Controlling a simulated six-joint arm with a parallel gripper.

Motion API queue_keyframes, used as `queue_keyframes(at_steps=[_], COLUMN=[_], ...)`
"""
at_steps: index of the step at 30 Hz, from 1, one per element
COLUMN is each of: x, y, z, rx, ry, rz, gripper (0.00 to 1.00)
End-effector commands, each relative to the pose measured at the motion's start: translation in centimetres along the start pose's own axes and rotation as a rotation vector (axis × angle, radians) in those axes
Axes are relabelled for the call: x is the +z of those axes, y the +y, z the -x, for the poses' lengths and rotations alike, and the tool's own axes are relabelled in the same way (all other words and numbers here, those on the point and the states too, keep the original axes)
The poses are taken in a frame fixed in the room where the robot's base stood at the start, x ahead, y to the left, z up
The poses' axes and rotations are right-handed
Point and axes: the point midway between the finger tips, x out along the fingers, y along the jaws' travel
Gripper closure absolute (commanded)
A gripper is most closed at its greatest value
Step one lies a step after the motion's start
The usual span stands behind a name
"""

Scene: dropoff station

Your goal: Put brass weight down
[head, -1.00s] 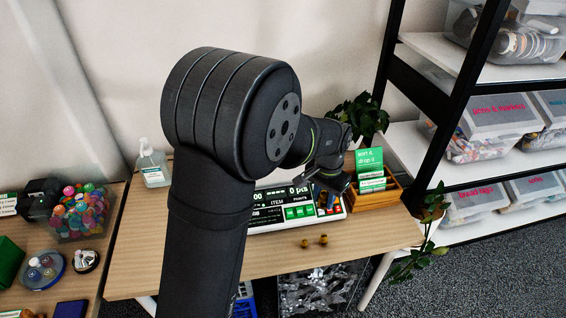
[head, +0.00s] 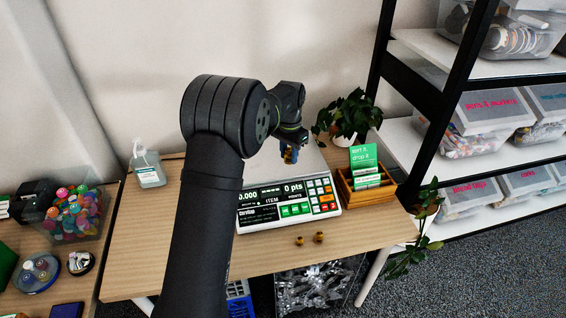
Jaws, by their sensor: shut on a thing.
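My gripper (head: 289,156) hangs over the back of the scale's top, with blue fingertips pointing down. It is shut on a small brass weight that is mostly hidden between the fingers. The white scale (head: 262,221) stands on the wooden table, and its lit panel reads zero weight and 0 pts. Two other small brass weights (head: 319,237) stand on the table in front of the scale, a little apart. The fingers appear above the scale's plate, but I cannot tell how high.
A wooden tray (head: 372,197) with a green sign (head: 364,163) stands right of the scale, with a potted plant (head: 347,115) behind. A sanitizer bottle (head: 149,167) stands at the back left. The table's front strip (head: 268,262) is mostly clear.

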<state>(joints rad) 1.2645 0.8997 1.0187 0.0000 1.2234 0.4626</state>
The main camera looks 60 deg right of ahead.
Motion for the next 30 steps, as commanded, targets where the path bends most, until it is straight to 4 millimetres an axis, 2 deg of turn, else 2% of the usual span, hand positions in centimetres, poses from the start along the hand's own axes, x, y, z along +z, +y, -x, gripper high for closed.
queue_keyframes(at_steps=[3, 6, 10, 16, 28, 29, 30], x=[-0.1, -0.1, -0.1, -0.1, -0.1, -0.1, -0.1], y=[-1.7, -2.3, -2.4, -2.4, -2.4, -2.4, -2.4], z=[-1.0, -1.4, -2.2, -5.1, -5.7, -5.8, -5.7], rx=[0.0, 0.0, 0.001, 0.001, 0.0, 0.0, 0.0], ry=[0.001, 0.001, -0.001, 0.0, 0.001, 0.001, 0.001], rz=[0.001, 0.0, -0.001, -0.001, -0.001, -0.001, -0.001], gripper=[1.0, 1.0, 1.0, 1.0, 1.0, 0.68, 0.6])
